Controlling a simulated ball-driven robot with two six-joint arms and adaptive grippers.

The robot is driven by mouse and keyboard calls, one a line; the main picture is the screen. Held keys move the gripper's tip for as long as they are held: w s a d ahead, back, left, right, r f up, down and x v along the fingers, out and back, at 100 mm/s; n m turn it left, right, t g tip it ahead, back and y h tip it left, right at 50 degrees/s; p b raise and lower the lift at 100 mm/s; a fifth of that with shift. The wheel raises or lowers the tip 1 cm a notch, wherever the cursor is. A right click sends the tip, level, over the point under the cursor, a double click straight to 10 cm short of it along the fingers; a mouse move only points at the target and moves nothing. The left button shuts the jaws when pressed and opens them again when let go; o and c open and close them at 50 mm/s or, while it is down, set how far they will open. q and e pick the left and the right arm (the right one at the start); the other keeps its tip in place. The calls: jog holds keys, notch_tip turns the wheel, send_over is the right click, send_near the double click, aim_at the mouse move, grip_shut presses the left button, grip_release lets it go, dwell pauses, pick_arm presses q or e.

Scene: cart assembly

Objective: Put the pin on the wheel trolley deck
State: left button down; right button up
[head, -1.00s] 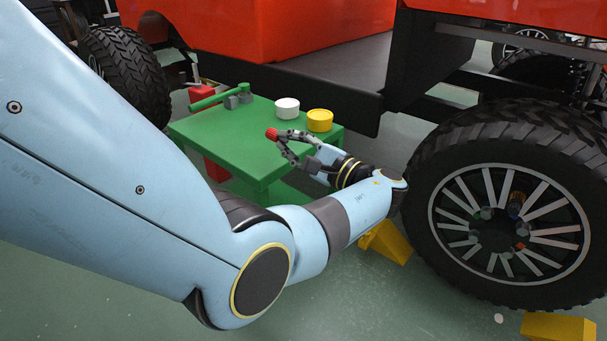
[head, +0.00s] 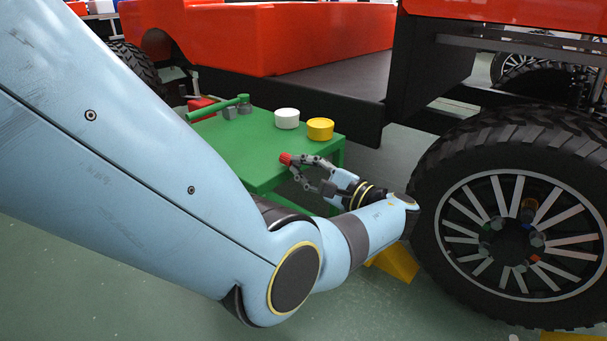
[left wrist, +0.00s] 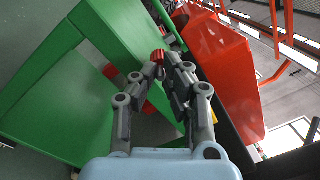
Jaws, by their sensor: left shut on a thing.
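My left gripper (head: 291,163) is shut on a small red pin (head: 285,159). The pin sticks out of the fingertips to the left in the head view. In the left wrist view the red pin (left wrist: 158,57) shows at the fingertips (left wrist: 165,70), with its lower part hidden by the fingers. The gripper is in front of the green deck (head: 225,150) near its right front edge. The deck also shows in the left wrist view (left wrist: 95,32). I cannot tell how high the pin is above it. My right gripper is not in view.
On the deck are a white round piece (head: 287,118), a yellow round piece (head: 320,129) and a green-handled tool (head: 218,107). A large black wheel (head: 515,215) stands at right, with a yellow block (head: 397,263) beside it. A red vehicle body (head: 290,40) is behind.

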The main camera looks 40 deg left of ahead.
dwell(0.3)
pick_arm(q)
jog(key=shift+f, duration=0.25)
jog(key=c, duration=1.4)
grip_release()
